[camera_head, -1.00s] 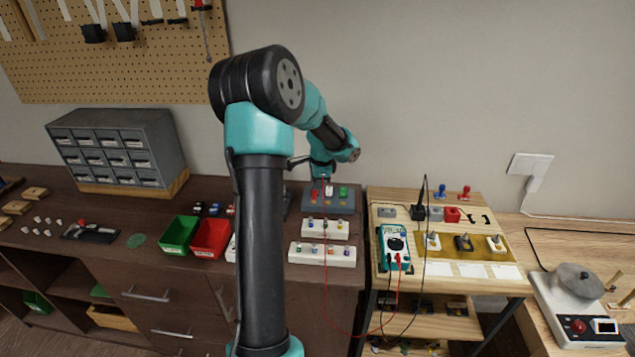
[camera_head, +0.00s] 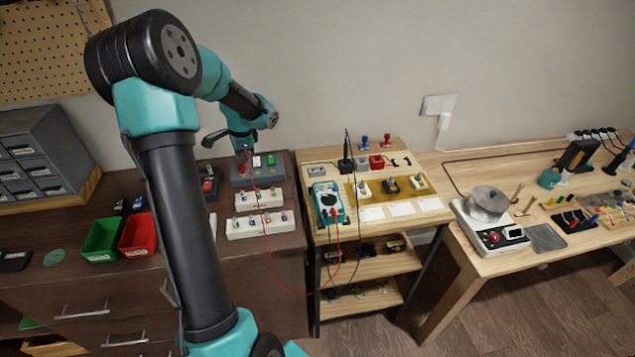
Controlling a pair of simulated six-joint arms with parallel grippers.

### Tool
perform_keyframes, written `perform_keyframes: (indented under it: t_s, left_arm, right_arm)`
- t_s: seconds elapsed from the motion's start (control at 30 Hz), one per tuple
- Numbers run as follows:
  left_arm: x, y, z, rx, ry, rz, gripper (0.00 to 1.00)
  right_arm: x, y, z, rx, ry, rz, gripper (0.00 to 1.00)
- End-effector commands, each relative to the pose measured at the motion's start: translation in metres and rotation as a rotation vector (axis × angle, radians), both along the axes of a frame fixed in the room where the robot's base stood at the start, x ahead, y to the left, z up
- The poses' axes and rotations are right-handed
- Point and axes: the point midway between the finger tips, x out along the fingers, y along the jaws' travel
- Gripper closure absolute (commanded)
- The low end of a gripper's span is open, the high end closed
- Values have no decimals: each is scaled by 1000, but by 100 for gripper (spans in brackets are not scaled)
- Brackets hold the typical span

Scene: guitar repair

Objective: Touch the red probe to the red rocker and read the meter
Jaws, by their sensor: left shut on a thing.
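A grey box (camera_head: 275,175) on the dark bench carries a row of red, white and green rockers. The white rocker (camera_head: 257,162) and green rocker (camera_head: 271,160) show. The red rocker (camera_head: 241,169) is at the row's left, just below my left gripper (camera_head: 243,149). That gripper is shut, with a red lead (camera_head: 265,235) running down from it; the red probe itself is mostly hidden. Whether its tip touches the red rocker cannot be told. The teal meter (camera_head: 318,190) stands on the wooden stand; its reading is too small to make out. My right gripper is out of view.
White strips with coloured parts (camera_head: 260,226) lie in front of the grey box. A green bin (camera_head: 101,240) and red bin (camera_head: 138,236) stand left. A black holder (camera_head: 345,165) is behind the meter. A scale-like device (camera_head: 490,232) stands on the right table.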

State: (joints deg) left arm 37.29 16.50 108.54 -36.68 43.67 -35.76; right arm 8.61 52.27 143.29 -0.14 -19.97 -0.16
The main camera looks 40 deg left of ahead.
Motion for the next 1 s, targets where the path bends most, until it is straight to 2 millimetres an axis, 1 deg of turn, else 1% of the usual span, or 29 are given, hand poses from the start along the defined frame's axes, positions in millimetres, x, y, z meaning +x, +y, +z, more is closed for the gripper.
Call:
perform_keyframes:
  t_s: [0.67,0.77,1.0]
  left_arm:
    - [0,0,0,-1,2,0,100]
    - [0,0,3,-1,1,0,100]
    - [0,0,20,1,-1,1,100]
  right_arm:
    - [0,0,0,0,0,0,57]
    - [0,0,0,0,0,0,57]
    - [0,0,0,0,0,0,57]
